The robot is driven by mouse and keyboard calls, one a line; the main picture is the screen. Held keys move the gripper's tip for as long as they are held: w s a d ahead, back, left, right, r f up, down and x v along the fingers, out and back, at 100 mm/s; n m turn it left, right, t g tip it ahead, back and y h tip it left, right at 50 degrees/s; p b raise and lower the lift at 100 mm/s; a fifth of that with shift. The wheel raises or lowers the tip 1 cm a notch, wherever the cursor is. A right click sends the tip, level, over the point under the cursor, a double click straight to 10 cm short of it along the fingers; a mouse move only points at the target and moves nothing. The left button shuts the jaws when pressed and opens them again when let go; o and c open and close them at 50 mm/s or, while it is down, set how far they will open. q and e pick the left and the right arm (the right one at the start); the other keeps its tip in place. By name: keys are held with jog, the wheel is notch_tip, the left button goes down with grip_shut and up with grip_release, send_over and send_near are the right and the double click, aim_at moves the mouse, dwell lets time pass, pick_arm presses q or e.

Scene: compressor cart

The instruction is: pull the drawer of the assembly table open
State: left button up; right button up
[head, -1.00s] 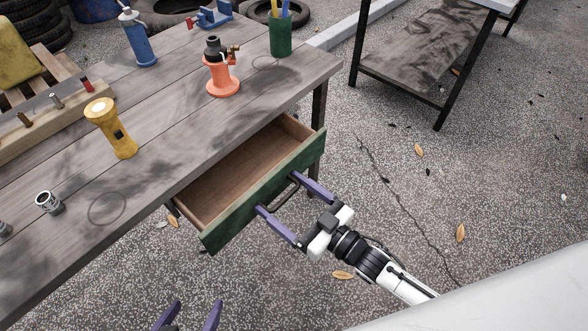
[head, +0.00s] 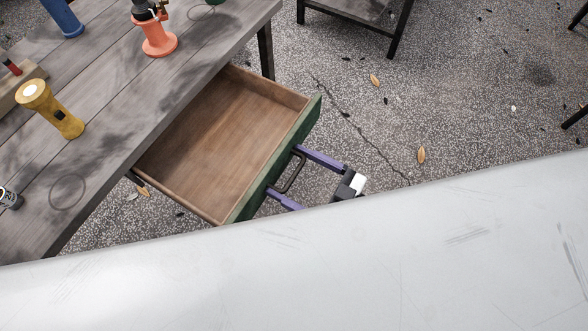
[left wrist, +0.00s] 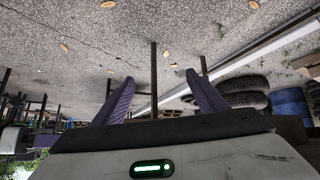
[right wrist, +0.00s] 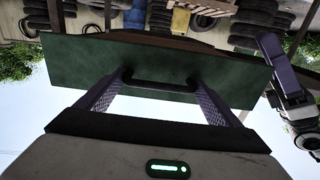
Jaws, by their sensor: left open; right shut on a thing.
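The assembly table (head: 110,100) has a wooden drawer with a green front. The drawer (head: 215,140) stands well out from the table, and its empty inside shows. My right gripper (head: 283,170) is at the drawer front, its purple fingers at either end of the dark handle (head: 294,173). In the right wrist view, my right gripper (right wrist: 159,78) is shut on the handle (right wrist: 160,88) against the green front (right wrist: 220,75). My left gripper (left wrist: 160,78) is open and empty in the left wrist view. It is out of the head view.
A second dark-framed table (head: 365,15) stands at the back. The lower head view is blocked.

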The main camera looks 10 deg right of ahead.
jog(key=o, duration=1.2)
jog(key=shift+s+a, duration=0.2)
jog(key=shift+s, duration=0.05)
jog(key=shift+w+d, duration=0.1)
jog(key=v, duration=1)
jog(key=shift+d, duration=0.1)
notch_tip(320, 180, down, 8)
jog(key=s+d+m+g+h, duration=0.1)
jog(key=s+m+g+h, duration=0.1)
jog(key=m+h, duration=0.5)
jog(key=g+h, duration=0.1)
jog(key=h, duration=0.2)
jog(key=shift+d+r+g+h, duration=0.2)
jog(key=shift+r+g+h, duration=0.05)
jog(key=shift+g+h, duration=0.05)
